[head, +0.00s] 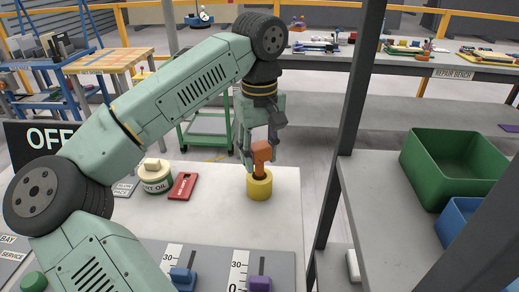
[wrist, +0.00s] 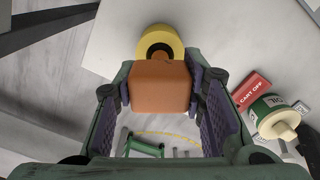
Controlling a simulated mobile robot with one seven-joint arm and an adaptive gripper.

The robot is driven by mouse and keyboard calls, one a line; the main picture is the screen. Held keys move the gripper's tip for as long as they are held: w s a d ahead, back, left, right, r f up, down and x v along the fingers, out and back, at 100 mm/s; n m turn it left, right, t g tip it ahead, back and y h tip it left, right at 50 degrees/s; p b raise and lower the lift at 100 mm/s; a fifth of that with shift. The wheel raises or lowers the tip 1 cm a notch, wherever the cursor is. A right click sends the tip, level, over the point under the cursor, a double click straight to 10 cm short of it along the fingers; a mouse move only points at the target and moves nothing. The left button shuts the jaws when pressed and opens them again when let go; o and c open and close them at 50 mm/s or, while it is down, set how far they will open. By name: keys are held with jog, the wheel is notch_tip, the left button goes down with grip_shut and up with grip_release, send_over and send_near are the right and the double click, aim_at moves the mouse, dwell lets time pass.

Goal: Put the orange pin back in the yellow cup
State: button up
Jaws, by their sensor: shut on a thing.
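The orange pin (head: 262,153) has a blocky head, held between the fingers of my gripper (head: 260,148). In the wrist view the pin's head (wrist: 160,86) fills the space between the two pads. The yellow cup (head: 259,188) stands upright on the pale slab, directly below the pin. It also shows in the wrist view (wrist: 176,41), just beyond the pin's head, with a dark opening. The pin's lower end overlaps the cup's mouth in both views. How deep it sits inside is hidden.
A round green-and-cream oil tin (head: 156,180) and a red tag (head: 183,186) lie left of the cup. Sliders with blue and purple knobs (head: 260,284) are in front. A dark post (head: 352,110) and a shelf with a green bin (head: 455,185) stand right.

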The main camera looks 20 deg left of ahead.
aim_at(260, 175)
jog(key=shift+f+b, duration=1.3)
jog(key=shift+f, duration=0.75)
jog(key=shift+s+f, duration=0.1)
jog(key=shift+f, duration=0.05)
jog(key=shift+o, duration=0.2)
jog(key=shift+f, duration=0.1)
jog(key=o, duration=1.4)
jog(key=shift+f, duration=0.1)
jog(key=shift+r, duration=0.6)
notch_tip(260, 175, up, 11)
